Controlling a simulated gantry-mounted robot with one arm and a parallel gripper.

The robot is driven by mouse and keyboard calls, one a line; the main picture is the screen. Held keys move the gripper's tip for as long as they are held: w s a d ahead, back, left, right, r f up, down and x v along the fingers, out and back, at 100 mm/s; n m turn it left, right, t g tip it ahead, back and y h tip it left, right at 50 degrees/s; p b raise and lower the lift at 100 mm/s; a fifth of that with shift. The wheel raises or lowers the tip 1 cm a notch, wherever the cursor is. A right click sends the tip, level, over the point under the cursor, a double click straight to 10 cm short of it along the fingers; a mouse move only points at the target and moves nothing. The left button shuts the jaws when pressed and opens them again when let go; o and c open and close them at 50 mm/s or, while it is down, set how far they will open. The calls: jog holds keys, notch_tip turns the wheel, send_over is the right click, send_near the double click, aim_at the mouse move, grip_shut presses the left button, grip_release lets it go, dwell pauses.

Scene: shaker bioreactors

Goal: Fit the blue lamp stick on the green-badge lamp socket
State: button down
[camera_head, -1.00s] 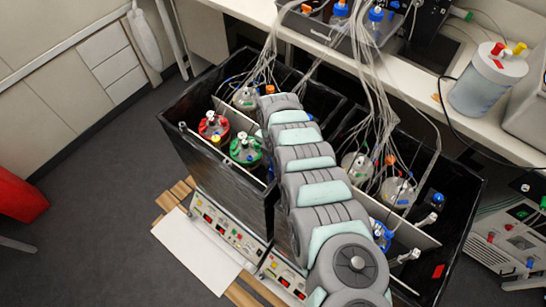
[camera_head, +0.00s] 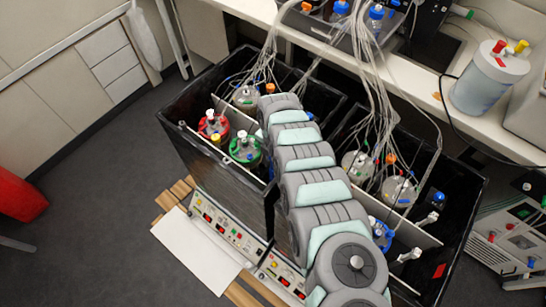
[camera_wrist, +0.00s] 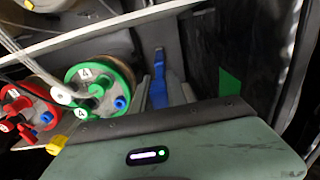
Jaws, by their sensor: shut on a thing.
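The blue lamp stick (camera_wrist: 158,82) shows in the wrist view as a narrow upright blue piece between the grey fingers of my gripper (camera_wrist: 164,90). My gripper is shut on it. A green badge (camera_wrist: 230,81) is on the dark wall to the right of the stick, apart from it. I cannot make out the lamp socket itself; the wrist housing covers the lower part of the wrist view.
A green-topped vessel (camera_wrist: 98,88) marked 4 stands close left of my gripper, with a red-topped vessel (camera_wrist: 30,110) beside it. Both stand in the left black box (camera_head: 215,165). A pale rail (camera_wrist: 110,25) crosses behind. Tubes hang over the boxes.

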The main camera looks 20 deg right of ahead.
jog(key=shift+f+b, duration=0.35)
jog(key=shift+f, duration=0.05)
jog(key=c, duration=1.3)
grip_release()
jog(key=shift+o, duration=0.2)
notch_tip(320, 180, up, 11)
jog(key=shift+f+p, duration=0.1)
jog(key=shift+p, duration=1.1)
